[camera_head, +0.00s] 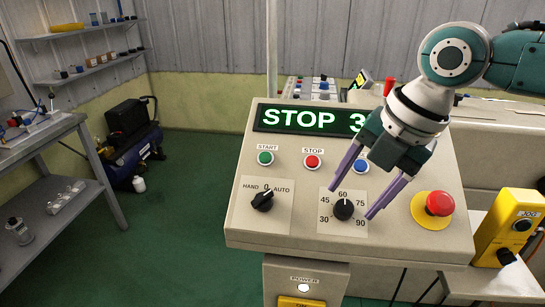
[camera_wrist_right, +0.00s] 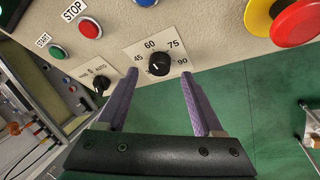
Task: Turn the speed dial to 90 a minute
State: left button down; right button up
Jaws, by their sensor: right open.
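The speed dial (camera_head: 344,209) is a black round knob on a pale plate marked 30, 45, 60, 75 and 90. It also shows in the right wrist view (camera_wrist_right: 159,64), between the fingertips as seen there. Its pointer is too small to read for certain. My right gripper (camera_head: 352,202) is open, with its two purple fingers reaching down to either side of the dial. In the right wrist view the gripper (camera_wrist_right: 160,75) has nothing between its fingers but the view of the dial; I cannot tell whether they touch it. My left gripper is out of view.
The sloping panel has a green display (camera_head: 300,120) reading STOP and a 3, partly hidden by my gripper. A HAND-0-AUTO switch (camera_head: 263,201), green START button (camera_head: 265,158), red STOP button (camera_head: 313,161), blue button (camera_head: 361,166) and red emergency button (camera_head: 439,204) surround the dial.

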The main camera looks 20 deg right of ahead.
aim_at(344, 209)
jog(key=shift+x, duration=1.35)
grip_shut()
